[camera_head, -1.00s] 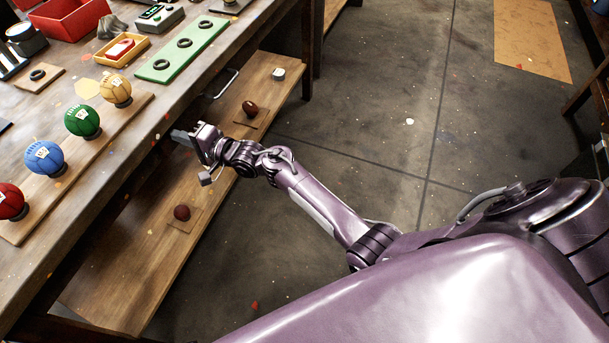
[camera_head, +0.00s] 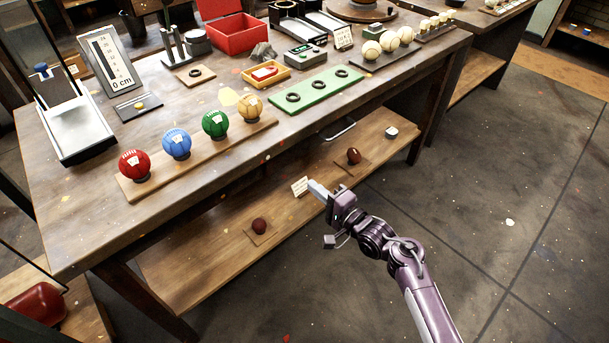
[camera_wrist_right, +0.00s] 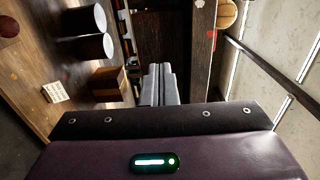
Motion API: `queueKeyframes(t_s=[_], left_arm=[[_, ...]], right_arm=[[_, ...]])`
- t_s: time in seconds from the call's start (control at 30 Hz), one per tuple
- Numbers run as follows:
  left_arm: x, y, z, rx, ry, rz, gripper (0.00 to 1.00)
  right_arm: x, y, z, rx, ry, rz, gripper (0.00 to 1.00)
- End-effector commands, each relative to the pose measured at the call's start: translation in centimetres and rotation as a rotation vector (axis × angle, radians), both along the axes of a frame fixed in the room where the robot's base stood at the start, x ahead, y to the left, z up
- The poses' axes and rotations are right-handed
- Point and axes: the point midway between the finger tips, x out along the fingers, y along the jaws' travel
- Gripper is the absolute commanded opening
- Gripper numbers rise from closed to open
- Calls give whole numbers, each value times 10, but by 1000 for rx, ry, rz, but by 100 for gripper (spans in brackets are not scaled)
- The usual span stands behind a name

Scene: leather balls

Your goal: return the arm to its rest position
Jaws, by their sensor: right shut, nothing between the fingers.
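My right gripper (camera_head: 318,190) is shut and empty. In the head view it is in front of the bench, beside the lower shelf (camera_head: 190,265), near a small white card (camera_head: 300,186). Its closed fingers (camera_wrist_right: 160,85) also show in the right wrist view, pointing away from the wrist, with nothing between them. My right arm reaches in from the lower right over the floor. My left gripper is not in view.
The workbench (camera_head: 90,190) stands close, with red (camera_head: 134,164), blue (camera_head: 176,144), green (camera_head: 215,124) and yellow (camera_head: 250,107) balls on a board. Two dark balls (camera_head: 259,226) (camera_head: 354,155) rest on the shelf.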

Motion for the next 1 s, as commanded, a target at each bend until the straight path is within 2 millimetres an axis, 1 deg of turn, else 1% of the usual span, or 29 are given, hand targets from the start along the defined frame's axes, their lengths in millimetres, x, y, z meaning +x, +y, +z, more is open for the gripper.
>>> queueKeyframes(t_s=[0.03,0.13,0.3,0.37,0.43,0.47,0.57,0.6,0.67,0.7,0.77,0.8,0.87,0.9,0.97,1.0], left_arm=[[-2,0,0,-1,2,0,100],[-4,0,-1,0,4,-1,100],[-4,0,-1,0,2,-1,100],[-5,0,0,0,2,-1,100],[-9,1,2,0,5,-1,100],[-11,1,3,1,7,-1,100],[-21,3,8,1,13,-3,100],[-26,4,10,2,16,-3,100],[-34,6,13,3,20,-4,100],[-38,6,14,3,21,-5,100],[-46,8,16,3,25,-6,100],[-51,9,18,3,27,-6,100],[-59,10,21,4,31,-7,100],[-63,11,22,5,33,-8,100],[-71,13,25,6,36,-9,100],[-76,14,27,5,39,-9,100]], right_arm=[[-5,-5,0,-1,2,-2,0],[-12,-10,0,0,0,0,0],[-16,-12,-1,-1,2,0,0],[-17,-13,-6,-16,7,-5,0],[-21,-16,-22,-63,24,-19,0],[-24,-18,-33,-97,36,-27,0],[-44,-28,-85,-262,87,-53,0],[-57,-33,-111,-347,114,-55,0],[-81,-41,-150,-480,156,-47,0],[-99,-48,-174,-568,183,-34,0],[-129,-57,-209,-697,223,-2,0],[-151,-64,-230,-781,250,28,0],[-187,-75,-258,-902,289,81,0],[-212,-82,-275,-979,314,124,0],[-251,-93,-298,-1090,350,198,0],[-278,-100,-311,-1160,373,254,0]])
